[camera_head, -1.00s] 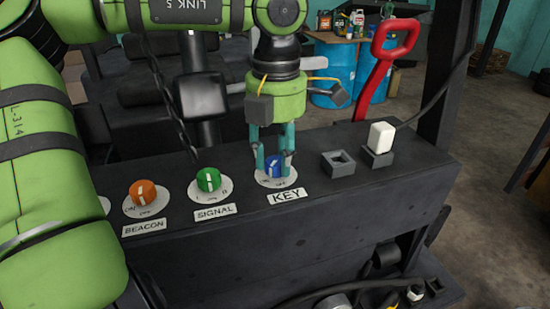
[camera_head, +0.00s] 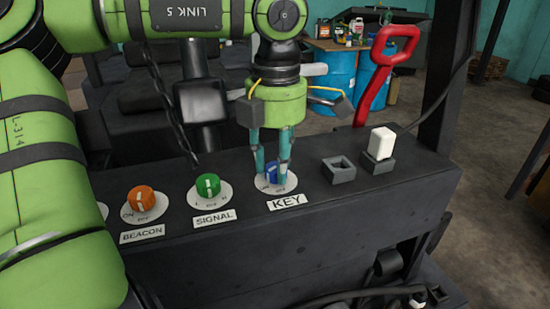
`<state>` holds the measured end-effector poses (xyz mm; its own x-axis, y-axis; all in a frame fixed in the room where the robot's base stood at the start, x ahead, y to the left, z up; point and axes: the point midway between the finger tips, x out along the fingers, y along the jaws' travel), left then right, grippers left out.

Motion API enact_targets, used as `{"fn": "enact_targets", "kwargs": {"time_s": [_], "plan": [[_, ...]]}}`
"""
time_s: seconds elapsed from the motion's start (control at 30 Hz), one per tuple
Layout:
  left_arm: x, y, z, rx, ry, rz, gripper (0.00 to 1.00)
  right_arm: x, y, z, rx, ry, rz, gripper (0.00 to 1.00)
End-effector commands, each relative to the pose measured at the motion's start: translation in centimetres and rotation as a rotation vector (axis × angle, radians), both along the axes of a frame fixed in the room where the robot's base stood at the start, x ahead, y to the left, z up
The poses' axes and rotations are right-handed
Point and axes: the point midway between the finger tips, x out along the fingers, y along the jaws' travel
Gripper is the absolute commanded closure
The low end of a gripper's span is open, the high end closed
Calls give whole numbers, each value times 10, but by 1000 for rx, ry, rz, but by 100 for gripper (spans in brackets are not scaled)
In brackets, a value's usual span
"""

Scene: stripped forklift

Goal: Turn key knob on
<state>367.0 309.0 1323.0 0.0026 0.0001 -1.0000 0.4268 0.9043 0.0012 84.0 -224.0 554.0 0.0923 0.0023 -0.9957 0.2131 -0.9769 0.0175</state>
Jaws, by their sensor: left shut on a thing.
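The blue key knob (camera_head: 272,174) sits on a white round dial plate on the dark console, behind the white KEY label (camera_head: 286,202). My left gripper (camera_head: 272,172) points straight down over it, with its teal fingers on either side of the knob, shut on it. The fingers partly hide the knob, and its pointer is hard to read. My right gripper is not in view.
To the left on the console (camera_head: 330,225) are the green signal knob (camera_head: 208,186) and the orange beacon knob (camera_head: 141,200). To the right are an empty square socket (camera_head: 338,168), a white plug (camera_head: 381,142) with a cable and a red handle (camera_head: 385,70).

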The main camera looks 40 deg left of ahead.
Motion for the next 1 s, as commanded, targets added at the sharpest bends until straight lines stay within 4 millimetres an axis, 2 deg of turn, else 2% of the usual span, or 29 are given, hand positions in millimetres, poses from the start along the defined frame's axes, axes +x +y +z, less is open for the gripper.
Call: {"fn": "enact_targets", "kwargs": {"time_s": [0.03, 0.07, 0.1, 0.43, 0.57, 1.0], "plan": [[-1, -1, -3, -4, 8, -3, 96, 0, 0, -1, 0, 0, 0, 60], [-1, -1, -3, -4, 8, -3, 55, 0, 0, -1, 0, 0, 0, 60], [-1, -1, -3, -4, 8, -2, 40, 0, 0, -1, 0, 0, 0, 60], [0, 0, -1, -1, 3, 0, 40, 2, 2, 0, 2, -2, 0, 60], [0, 0, 9, 0, 1, 1, 40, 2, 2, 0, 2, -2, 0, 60], [1, -1, 95, 0, 2, 0, 40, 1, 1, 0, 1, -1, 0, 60]]}}
